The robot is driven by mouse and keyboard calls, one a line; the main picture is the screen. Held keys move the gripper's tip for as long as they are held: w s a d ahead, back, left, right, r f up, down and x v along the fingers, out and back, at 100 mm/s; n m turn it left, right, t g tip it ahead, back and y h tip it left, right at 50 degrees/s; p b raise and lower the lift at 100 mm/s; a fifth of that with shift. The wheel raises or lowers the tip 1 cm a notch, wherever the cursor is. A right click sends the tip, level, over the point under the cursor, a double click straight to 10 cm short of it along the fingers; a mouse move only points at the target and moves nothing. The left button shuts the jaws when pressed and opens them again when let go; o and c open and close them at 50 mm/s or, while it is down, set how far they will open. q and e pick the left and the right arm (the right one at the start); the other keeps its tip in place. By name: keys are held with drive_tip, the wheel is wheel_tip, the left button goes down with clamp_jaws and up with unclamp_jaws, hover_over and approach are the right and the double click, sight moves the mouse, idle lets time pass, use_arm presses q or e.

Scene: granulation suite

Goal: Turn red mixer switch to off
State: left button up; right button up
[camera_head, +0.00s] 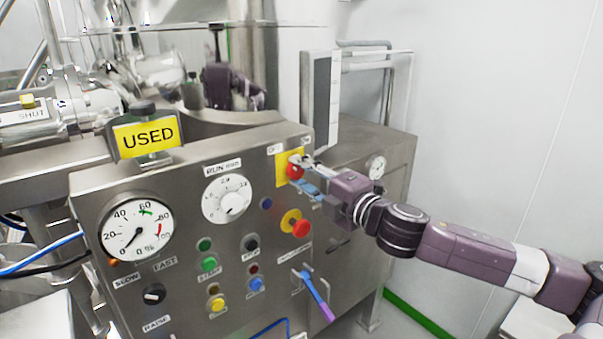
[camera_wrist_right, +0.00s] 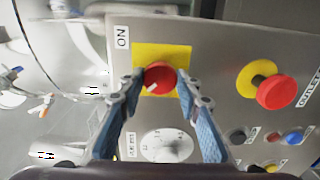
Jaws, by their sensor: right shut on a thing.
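The red mixer switch (camera_head: 294,170) sits on a yellow plate (camera_head: 281,160) at the upper right of the steel control panel. In the right wrist view the switch (camera_wrist_right: 159,76) is a round red knob with a white mark pointing to the lower left. My right gripper (camera_head: 297,172) reaches in from the right, with its blue-padded fingers shut on the switch, one on each side. It also shows in the right wrist view (camera_wrist_right: 159,82). An ON label (camera_wrist_right: 122,37) is beside the yellow plate. The OFF label cannot be read clearly. My left gripper is not in view.
A red mushroom button (camera_head: 302,228) on a yellow collar sits below the switch. A white dial (camera_head: 226,199), a pressure gauge (camera_head: 136,228) and several coloured buttons share the panel. A yellow USED sign (camera_head: 147,136) stands on top. A blue-purple handle (camera_head: 317,296) juts out lower down.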

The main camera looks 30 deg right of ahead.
drive_tip(key=o, duration=1.2)
drive_tip(key=shift+c, duration=0.2)
drive_tip(key=shift+s+f, duration=0.1)
drive_tip(key=shift+s, duration=0.05)
drive_tip(key=shift+s, duration=0.4)
drive_tip(key=s+d, duration=0.1)
drive_tip(key=s, duration=1)
